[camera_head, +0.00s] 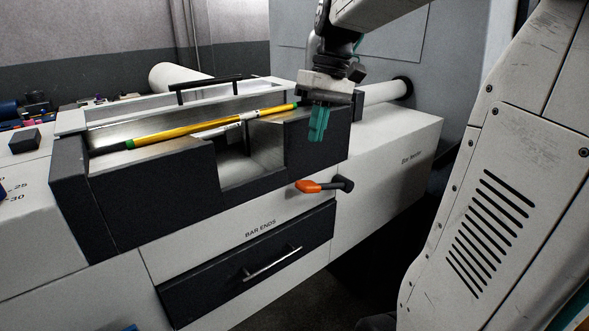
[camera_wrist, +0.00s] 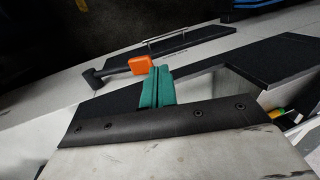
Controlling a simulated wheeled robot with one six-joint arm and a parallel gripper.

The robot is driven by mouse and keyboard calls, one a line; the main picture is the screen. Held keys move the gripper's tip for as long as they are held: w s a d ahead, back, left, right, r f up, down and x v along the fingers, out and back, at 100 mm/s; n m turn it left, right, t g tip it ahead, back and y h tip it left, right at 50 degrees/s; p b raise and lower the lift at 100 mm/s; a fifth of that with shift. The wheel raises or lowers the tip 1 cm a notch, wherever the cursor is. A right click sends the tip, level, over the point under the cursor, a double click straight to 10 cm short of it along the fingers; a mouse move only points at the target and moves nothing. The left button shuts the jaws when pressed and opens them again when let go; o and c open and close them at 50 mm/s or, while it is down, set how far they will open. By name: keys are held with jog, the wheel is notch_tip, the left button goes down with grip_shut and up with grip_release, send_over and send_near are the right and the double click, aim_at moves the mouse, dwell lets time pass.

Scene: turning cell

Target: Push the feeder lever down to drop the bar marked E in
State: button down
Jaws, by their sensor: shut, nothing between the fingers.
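The feeder lever (camera_head: 318,187) has an orange handle and a dark pivot on the white front of the bar feeder (camera_head: 385,165). It points left, roughly level. In the wrist view the orange handle (camera_wrist: 143,64) shows just beyond my fingertips. My gripper (camera_head: 317,138) has teal fingers, shut and empty, above the lever and in front of the feeder's dark edge. The wrist view shows the fingers (camera_wrist: 157,72) pressed together. A yellow bar (camera_head: 190,130) with green ends and a pale labelled section lies across the feeder trough. I cannot read its marking.
A drawer (camera_head: 255,268) labelled BAR ENDS with a metal handle is below the lever. An open notch (camera_head: 250,165) is in the dark trough wall. A raised lid with a black handle (camera_head: 210,82) stands behind the bar. Open floor lies lower right.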

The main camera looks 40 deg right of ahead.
jog(key=y, duration=0.1)
send_near(311, 184)
jog(key=x, duration=0.7)
jog(key=shift+r, duration=0.1)
jog(key=shift+s, duration=0.1)
dwell(0.3)
